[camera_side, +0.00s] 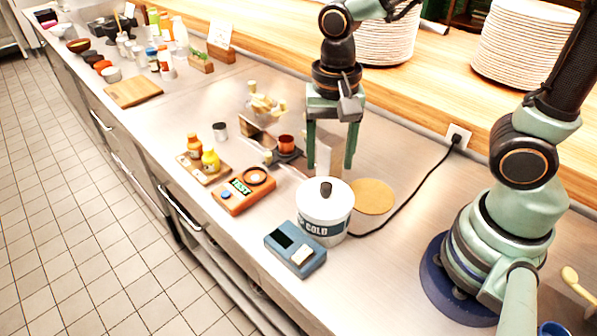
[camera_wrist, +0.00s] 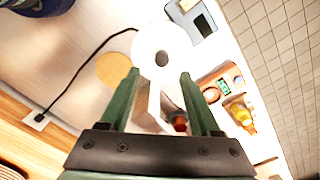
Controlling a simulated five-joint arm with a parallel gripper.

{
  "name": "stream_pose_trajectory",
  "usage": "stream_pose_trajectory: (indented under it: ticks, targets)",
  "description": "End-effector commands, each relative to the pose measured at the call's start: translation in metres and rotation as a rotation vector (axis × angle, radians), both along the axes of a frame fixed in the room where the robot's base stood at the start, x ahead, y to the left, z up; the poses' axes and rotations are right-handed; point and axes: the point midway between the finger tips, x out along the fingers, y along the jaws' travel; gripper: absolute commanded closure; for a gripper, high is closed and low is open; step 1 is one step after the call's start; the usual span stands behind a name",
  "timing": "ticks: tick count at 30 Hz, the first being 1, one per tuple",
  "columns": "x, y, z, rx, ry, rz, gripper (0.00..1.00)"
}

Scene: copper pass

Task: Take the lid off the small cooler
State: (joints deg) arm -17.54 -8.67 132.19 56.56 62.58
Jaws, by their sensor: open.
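The small cooler (camera_side: 321,228) is a white round tub with a dark band reading COLD, standing upright on the steel counter. Its white lid (camera_side: 313,198) sits on top, with a dark knob (camera_side: 325,188) at the centre. In the wrist view the lid (camera_wrist: 177,65) and its knob (camera_wrist: 162,58) show beyond the fingertips. My gripper (camera_side: 331,165) is open with green fingers pointing down, above and behind the cooler in the side view. In the wrist view my gripper (camera_wrist: 160,75) has its fingers apart with nothing held between them, and the knob lies past the tips.
A blue device (camera_side: 295,250) stands in front of the cooler. An orange TEST device (camera_side: 243,190) and a board with yellow bottles (camera_side: 205,165) are to the left. A tan round mat (camera_side: 373,196) and black cable (camera_side: 413,183) lie right. Plate stacks (camera_side: 520,45) stand behind.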

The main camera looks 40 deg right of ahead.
Motion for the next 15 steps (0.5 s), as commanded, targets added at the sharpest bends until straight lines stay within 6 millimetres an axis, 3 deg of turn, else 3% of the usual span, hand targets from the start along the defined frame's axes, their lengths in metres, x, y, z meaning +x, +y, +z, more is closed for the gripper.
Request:
stream_pose_trajectory:
  ticks: [15]
  targets:
    - [-0.002, 0.005, -0.053, 0.0, 0.001, 0.001, 0.36]
